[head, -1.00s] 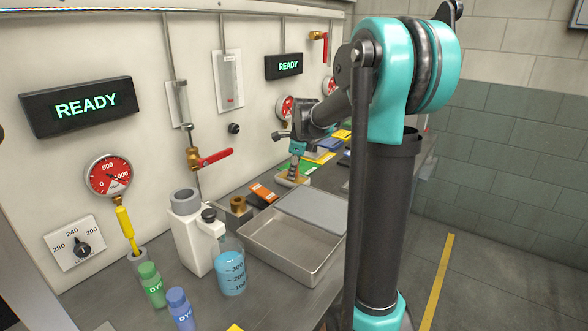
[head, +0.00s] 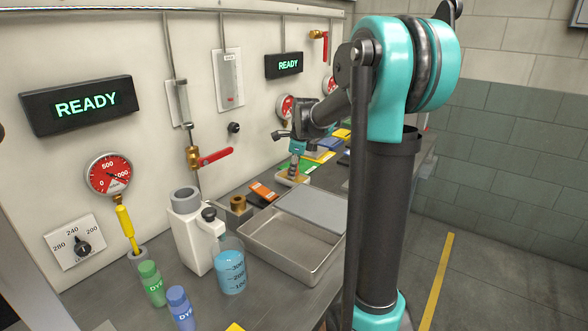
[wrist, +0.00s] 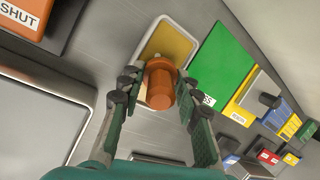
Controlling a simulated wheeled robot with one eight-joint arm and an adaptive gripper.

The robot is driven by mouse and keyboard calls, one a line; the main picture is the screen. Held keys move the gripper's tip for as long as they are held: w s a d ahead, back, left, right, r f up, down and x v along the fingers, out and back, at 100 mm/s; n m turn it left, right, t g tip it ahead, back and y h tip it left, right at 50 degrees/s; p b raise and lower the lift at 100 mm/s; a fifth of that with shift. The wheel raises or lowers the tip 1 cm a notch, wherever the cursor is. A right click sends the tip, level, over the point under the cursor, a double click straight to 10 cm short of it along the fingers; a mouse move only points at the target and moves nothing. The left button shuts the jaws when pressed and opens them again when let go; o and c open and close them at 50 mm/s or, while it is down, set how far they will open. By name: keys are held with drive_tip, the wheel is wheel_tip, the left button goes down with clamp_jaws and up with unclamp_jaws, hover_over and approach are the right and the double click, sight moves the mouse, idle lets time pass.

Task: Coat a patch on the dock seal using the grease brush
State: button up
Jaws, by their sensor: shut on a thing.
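My gripper (wrist: 158,92) is shut on an orange-brown, round-handled thing, which looks like the grease brush (wrist: 160,76). I see it from above in the wrist view, between the two green fingers. Its lower end is hidden. It is over a small pale-rimmed dish (wrist: 165,22) with a yellow-brown filling that looks like grease. In the head view my gripper (head: 297,160) points down at the same dish (head: 292,180) on the bench; whether the brush touches the filling cannot be told. I cannot pick out the dock seal for certain.
A green sheet (wrist: 221,66) and a yellow one (wrist: 243,94) lie right of the dish.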

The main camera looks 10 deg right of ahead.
drive_tip(key=shift+r, duration=0.1)
drive_tip(key=shift+r, duration=3.4)
